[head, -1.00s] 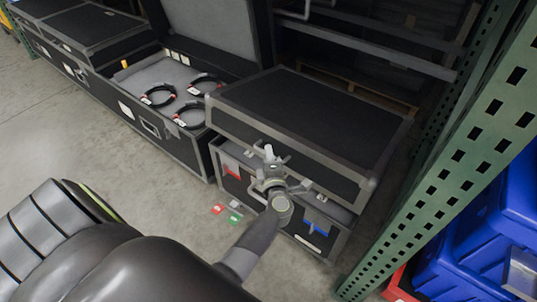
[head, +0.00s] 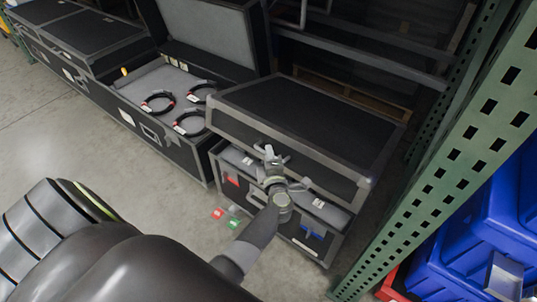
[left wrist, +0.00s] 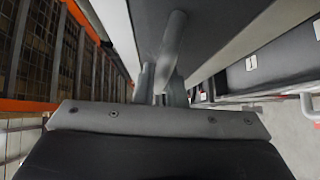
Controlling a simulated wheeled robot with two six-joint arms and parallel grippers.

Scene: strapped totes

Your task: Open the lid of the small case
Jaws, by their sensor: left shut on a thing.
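The small case (head: 231,197) is black with metal edges and stands on the floor left of the green rack post. Its lid (head: 310,113) is partly raised, with a gap along the front where grey lining shows. My left gripper (head: 271,158) is at the middle of the lid's front edge, shut on a part of the lid. In the left wrist view the gripper's fingers (left wrist: 160,82) close by a grey bar-like piece (left wrist: 173,38); what exactly they grip is hard to tell. My wrist hides the middle of the case front. My right gripper is not in view.
A larger open case (head: 125,108) with several coiled cables stands on the left. The green rack post (head: 440,170) and blue bins (head: 490,225) are close on the right.

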